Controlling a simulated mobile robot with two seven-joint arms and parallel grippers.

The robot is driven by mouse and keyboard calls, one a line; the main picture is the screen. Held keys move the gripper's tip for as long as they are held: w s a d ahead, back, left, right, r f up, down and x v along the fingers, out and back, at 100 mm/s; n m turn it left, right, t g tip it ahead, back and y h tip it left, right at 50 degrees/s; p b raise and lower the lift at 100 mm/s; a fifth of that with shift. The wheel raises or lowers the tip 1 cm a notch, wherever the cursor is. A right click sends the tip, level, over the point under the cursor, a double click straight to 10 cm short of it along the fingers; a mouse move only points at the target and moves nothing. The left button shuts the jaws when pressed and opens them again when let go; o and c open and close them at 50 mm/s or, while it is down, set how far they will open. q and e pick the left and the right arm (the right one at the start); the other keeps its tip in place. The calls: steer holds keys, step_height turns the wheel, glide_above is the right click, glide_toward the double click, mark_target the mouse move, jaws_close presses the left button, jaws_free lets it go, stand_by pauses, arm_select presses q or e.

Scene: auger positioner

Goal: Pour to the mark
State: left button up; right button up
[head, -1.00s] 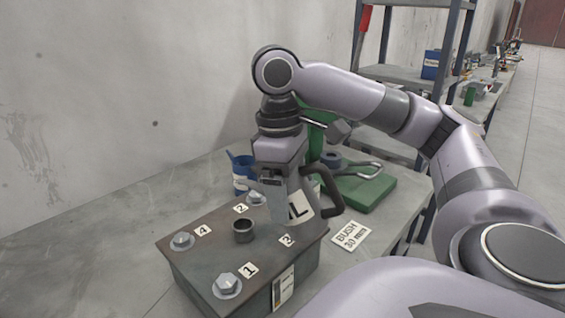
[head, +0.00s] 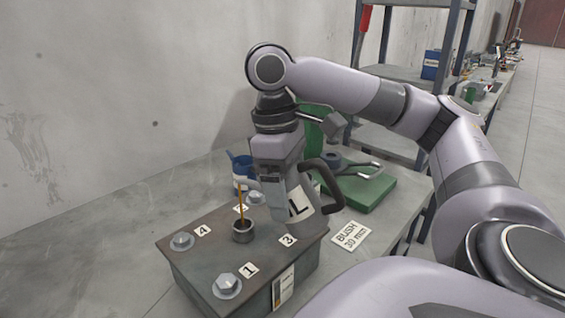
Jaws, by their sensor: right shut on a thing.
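My right gripper (head: 274,200) is shut on a light grey oil jug (head: 303,203) with a dark handle and a label ending in "L". The jug is tilted over the gearbox box (head: 205,252), and its body is partly hidden by the gripper. A thin amber stream (head: 241,208) falls from the spout into the round filler neck (head: 243,231) on the box top. The level inside the neck is too small to tell. A sight label (head: 283,287) is on the front side of the box. My left gripper is not in view.
Bolts stand on the box top by number tags 1 (head: 249,270) and 4 (head: 204,230). A blue container (head: 241,165) stands behind. A green press (head: 362,190) and a "BUSH 30 mm" card (head: 350,236) are on the bench to the right.

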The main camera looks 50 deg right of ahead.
steer(key=shift+w+r+g+h, duration=0.2)
steer(key=shift+r+g+h, duration=0.3)
steer(key=shift+r+g, duration=0.85)
stand_by(3.4)
steer(key=shift+g, duration=0.25)
steer(key=shift+w, duration=0.1)
stand_by(0.4)
steer(key=shift+a+r+g, duration=0.1)
steer(key=shift+r+g, duration=0.1)
steer(key=shift+g, duration=0.1)
steer(key=shift+r, duration=0.1)
stand_by(0.4)
stand_by(0.5)
steer(key=shift+s+f+t+y, duration=0.15)
steer(key=shift+f+t, duration=0.4)
steer(key=shift+t, duration=0.15)
steer(key=shift+s+f+t+y, duration=0.15)
steer(key=shift+f+t, duration=0.4)
steer(key=shift+t, duration=0.15)
steer(key=shift+f, duration=0.1)
